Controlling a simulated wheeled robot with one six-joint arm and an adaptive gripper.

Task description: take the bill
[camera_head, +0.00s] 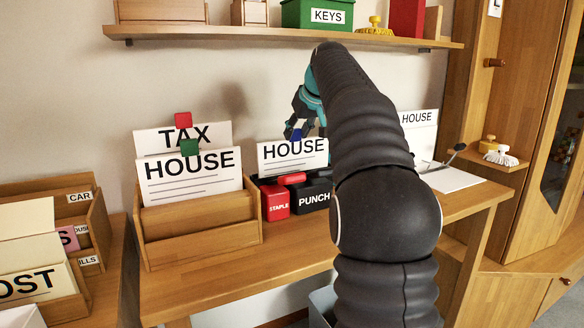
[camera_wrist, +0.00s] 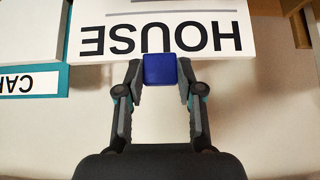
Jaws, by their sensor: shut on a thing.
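My gripper (camera_head: 298,128) is shut on a small blue block (camera_wrist: 161,70) at the top edge of a white HOUSE sheet (camera_head: 293,158). The sheet also shows in the wrist view (camera_wrist: 215,13), its lettering upside down. In the head view it is upright, just behind the stapler and punch; I cannot tell whether it touches anything below. Another HOUSE sheet (camera_head: 190,180) with a green block (camera_head: 189,147) stands in a wooden holder (camera_head: 205,235). Behind it is a TAX sheet (camera_head: 222,135) with a red block (camera_head: 183,120).
A red STAPLE box (camera_head: 276,202) and black PUNCH box (camera_head: 315,198) stand on the desk (camera_head: 240,280). Right, behind my arm, are another HOUSE sheet (camera_head: 418,120) and a flat white sheet (camera_head: 452,182). A shelf (camera_head: 230,35) with a green KEYS box (camera_head: 305,15) overhangs. A wooden sorter (camera_head: 98,225) stands left.

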